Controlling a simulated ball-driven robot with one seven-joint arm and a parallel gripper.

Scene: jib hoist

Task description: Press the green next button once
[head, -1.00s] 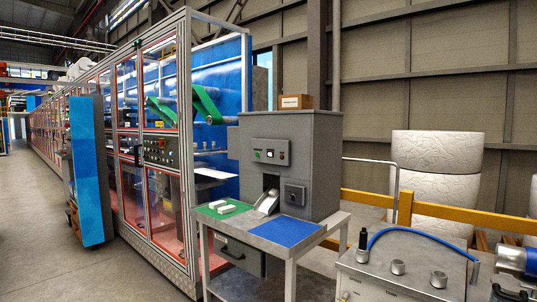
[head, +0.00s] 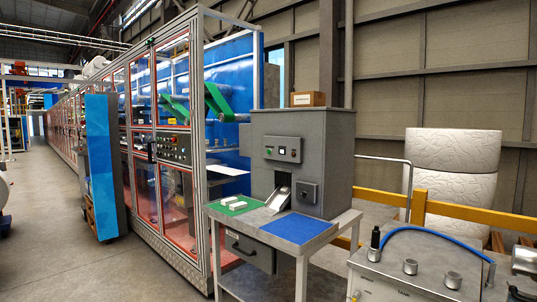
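A small green button (head: 269,150) sits at the left of a dark control panel (head: 284,144) on the front of a grey cabinet (head: 330,150). A pale square button or light (head: 282,151) is just to its right on the same panel. The green button is very small here, and any label on it cannot be read. The panel face is unobstructed. My gripper is not in view.
The cabinet stands on a grey table with a green mat (head: 228,208), white blocks (head: 232,203) and a blue mat (head: 297,228). A metal bench (head: 405,270) with a blue hose is at right. A glazed machine line (head: 160,180) fills the left. Open floor lies far left.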

